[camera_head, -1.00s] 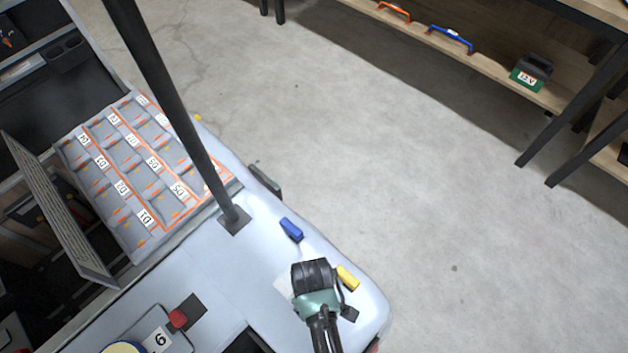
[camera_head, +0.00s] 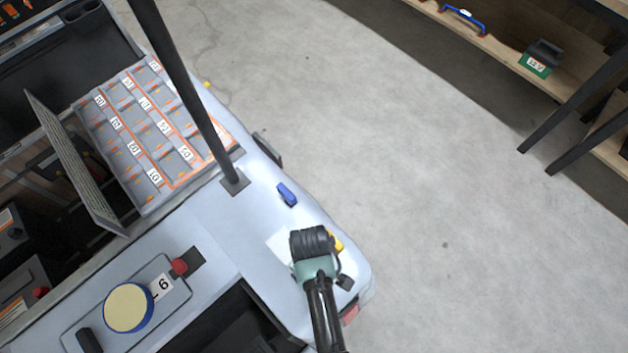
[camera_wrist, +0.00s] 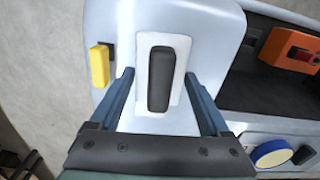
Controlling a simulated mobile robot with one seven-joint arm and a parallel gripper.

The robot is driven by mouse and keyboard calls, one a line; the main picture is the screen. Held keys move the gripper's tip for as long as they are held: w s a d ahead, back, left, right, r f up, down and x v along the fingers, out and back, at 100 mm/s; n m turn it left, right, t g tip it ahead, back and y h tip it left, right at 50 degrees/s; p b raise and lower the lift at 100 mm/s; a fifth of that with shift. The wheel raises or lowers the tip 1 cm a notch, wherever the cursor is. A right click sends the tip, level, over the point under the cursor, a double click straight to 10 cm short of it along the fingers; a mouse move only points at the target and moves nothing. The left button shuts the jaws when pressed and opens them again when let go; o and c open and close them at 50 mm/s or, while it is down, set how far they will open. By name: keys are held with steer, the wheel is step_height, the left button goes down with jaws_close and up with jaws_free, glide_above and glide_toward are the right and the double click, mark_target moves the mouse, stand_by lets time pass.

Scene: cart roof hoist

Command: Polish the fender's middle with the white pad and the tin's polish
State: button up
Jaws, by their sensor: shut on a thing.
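The white pad (camera_wrist: 160,78) has a dark upright handle. In the wrist view it lies between the two blue-grey fingers of my gripper (camera_wrist: 160,88), which are shut on it. The pad is over the pale fender (camera_head: 262,205); whether it touches the surface cannot be told. In the head view a white corner of the pad (camera_head: 279,245) shows beside my dark wrist, and the fingertips are hidden. The round tin (camera_head: 128,307), with a blue rim and cream top, stands at the lower left. It also shows in the wrist view (camera_wrist: 272,154).
A blue block (camera_head: 287,194) and a partly hidden yellow block (camera_head: 336,241) sit on the fender. A black post (camera_head: 190,90) rises from it beside a tray of numbered bins (camera_head: 150,130). A dark opening (camera_head: 240,325) lies left of my arm. Bare floor is right.

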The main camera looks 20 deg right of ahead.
steer(key=shift+r+p, duration=1.2)
steer(key=shift+r, duration=0.35)
